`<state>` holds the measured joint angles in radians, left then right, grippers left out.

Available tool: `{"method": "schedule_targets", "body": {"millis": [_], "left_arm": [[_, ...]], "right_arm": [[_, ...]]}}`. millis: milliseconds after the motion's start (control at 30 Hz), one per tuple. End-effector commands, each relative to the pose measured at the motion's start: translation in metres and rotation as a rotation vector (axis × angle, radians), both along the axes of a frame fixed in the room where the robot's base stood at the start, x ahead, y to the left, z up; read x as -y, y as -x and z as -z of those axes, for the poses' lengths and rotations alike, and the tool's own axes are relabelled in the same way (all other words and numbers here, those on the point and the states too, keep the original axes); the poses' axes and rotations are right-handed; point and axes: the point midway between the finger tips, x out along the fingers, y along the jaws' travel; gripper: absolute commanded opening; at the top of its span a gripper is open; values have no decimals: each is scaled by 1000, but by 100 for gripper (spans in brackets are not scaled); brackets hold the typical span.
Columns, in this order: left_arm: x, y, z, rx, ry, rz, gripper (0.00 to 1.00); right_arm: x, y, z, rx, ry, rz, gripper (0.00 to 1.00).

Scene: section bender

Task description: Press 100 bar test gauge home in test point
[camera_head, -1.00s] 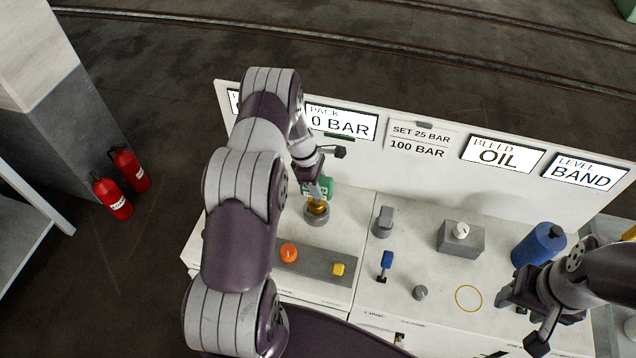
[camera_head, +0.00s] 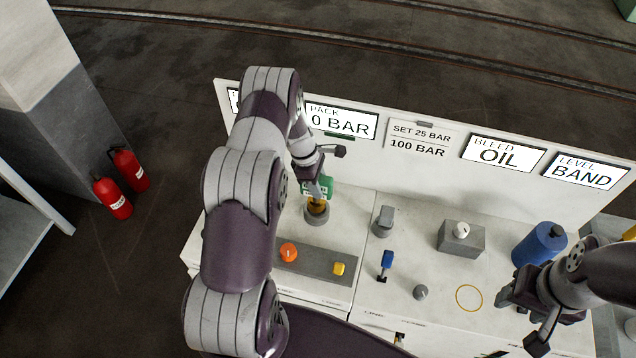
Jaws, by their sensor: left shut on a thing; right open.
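The test gauge (camera_head: 319,187) has a green body with a brass-coloured lower part. It stands over a round grey test point (camera_head: 317,215) at the left of the white bench. My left gripper (camera_head: 318,172) is shut on the gauge from above; its fingers are partly hidden by my arm. The brass part meets the grey fitting, but I cannot tell how deep it sits. My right gripper (camera_head: 518,320) is open and empty over the right front of the bench.
An orange knob (camera_head: 288,252) and a yellow button (camera_head: 339,268) sit on a grey panel. A blue lever (camera_head: 386,261), a grey block (camera_head: 461,239) and a blue cylinder (camera_head: 538,245) stand further right. The sign panel (camera_head: 420,165) rises behind.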

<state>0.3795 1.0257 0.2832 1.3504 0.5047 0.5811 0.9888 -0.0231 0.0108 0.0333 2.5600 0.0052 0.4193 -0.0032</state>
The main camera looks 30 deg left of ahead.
Motion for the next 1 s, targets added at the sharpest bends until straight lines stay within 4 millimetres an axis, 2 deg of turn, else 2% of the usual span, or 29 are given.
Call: {"method": "schedule_targets", "body": {"millis": [567,1000], "left_arm": [[0,0,0,1,0,0,0],[0,0,10,1,0,0,0]], "right_arm": [[0,0,1,0,0,0,55],[0,0,10,0,0,0,55]]}}
